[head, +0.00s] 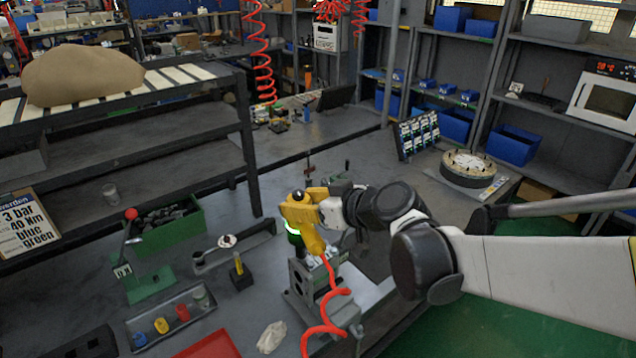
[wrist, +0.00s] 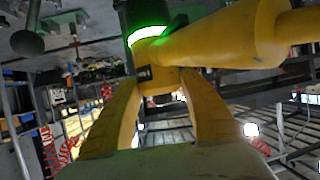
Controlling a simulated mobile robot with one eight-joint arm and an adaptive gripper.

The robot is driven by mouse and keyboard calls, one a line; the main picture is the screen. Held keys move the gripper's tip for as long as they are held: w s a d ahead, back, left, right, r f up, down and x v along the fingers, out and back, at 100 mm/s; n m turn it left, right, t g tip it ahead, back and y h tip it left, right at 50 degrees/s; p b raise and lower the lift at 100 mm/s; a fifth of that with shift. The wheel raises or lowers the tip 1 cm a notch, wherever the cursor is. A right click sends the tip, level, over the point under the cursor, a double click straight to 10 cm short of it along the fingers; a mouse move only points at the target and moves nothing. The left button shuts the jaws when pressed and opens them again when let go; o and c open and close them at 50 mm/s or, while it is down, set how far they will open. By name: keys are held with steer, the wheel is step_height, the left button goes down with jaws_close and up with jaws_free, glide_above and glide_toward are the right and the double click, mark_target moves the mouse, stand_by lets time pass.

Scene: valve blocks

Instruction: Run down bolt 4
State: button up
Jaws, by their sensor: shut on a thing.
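My gripper (head: 318,203) is shut on a yellow power tool (head: 306,238). In the wrist view both yellow fingers of my gripper (wrist: 160,82) close around the tool's neck, beside its glowing green ring (wrist: 148,34). The yellow tool body (wrist: 225,38) runs to the upper right there. In the head view the green ring (head: 293,229) glows and a red coiled hose (head: 333,292) hangs from the tool. A grey metal valve block (head: 312,276) stands in a fixture just below. The bolts and the tool's contact with them cannot be made out.
A tray (head: 172,318) of coloured parts and a red tray (head: 208,346) lie front left. A green bin (head: 168,226) stands on the left. A sign (head: 27,223) reads 3 bar, 40 Nm, blue, green. A round fixture (head: 467,168) stands at right.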

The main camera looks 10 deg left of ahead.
steer(key=shift+r+p, duration=2.45)
steer(key=shift+r, duration=0.85)
